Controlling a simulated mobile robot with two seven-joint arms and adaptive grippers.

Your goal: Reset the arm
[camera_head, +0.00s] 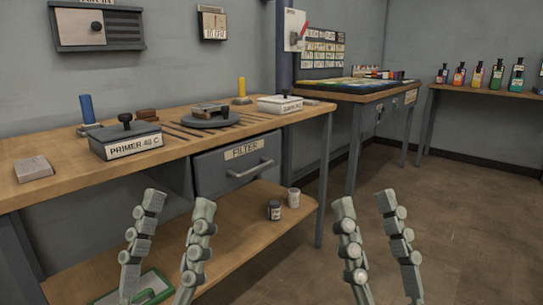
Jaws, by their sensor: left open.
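My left gripper (178,200) is in the lower left-middle of the head view. Its two grey jointed fingers point up and stand apart, with nothing between them. My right gripper (364,202) is in the lower right-middle. Its fingers are also spread apart and empty, above the brown floor. Both grippers appear in front of the workbench (245,122) and touch nothing that I can see. The arms behind the fingers are out of the frame.
Below are a FILTER drawer (235,170) and a lower shelf (240,238) with two small containers. Open floor (450,220) lies right.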

